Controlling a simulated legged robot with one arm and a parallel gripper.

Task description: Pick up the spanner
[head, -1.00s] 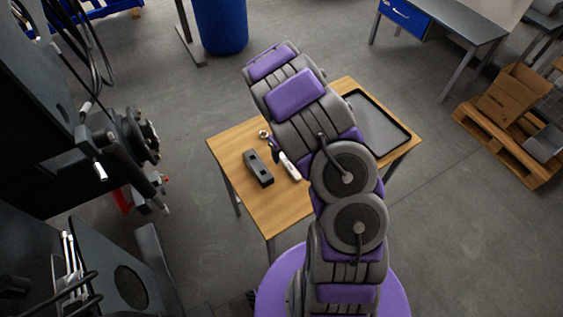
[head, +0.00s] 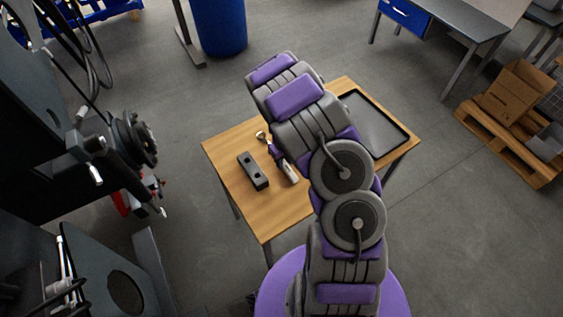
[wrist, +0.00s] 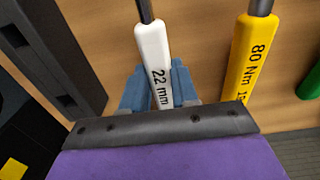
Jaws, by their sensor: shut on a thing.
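My arm hides part of the spanner in the head view. I cannot tell whether the spanner touches the table.
A dark block with holes (head: 253,171) stands close on the left. A black tray (head: 374,122) is at the table's right. Dark machinery (head: 110,150) stands left.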

